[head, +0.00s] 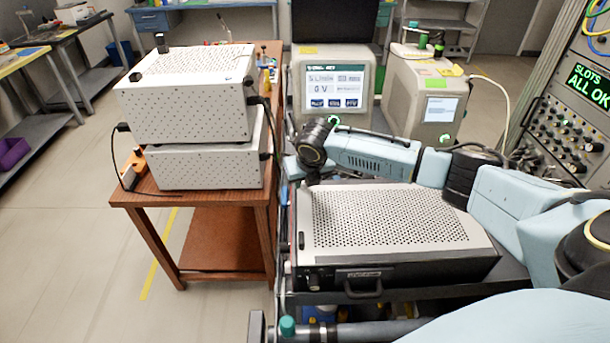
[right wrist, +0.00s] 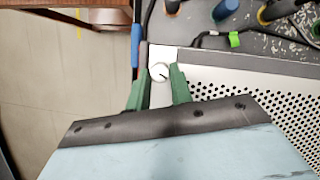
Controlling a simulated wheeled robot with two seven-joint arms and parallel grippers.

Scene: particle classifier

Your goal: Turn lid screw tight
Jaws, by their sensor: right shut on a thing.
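The classifier's perforated light-grey lid (head: 390,222) lies flat on a dark case with a front handle (head: 363,284). In the right wrist view, a lid screw with a round, pale, slotted head (right wrist: 159,71) stands at the lid's corner. My right gripper (right wrist: 158,78) has its green fingers on either side of this head and is shut on it. In the head view my right arm reaches across behind the lid, with its wrist over the back left corner. The screw and fingertips cannot be made out there. My left gripper is not in view.
A wooden table (head: 190,205) with two stacked white perforated boxes (head: 190,95) stands left of the case. Behind are a machine with a lit screen (head: 335,85) and another beige machine (head: 425,90). A rack panel (head: 575,120) stands at right. Cables and tools lie near the screw.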

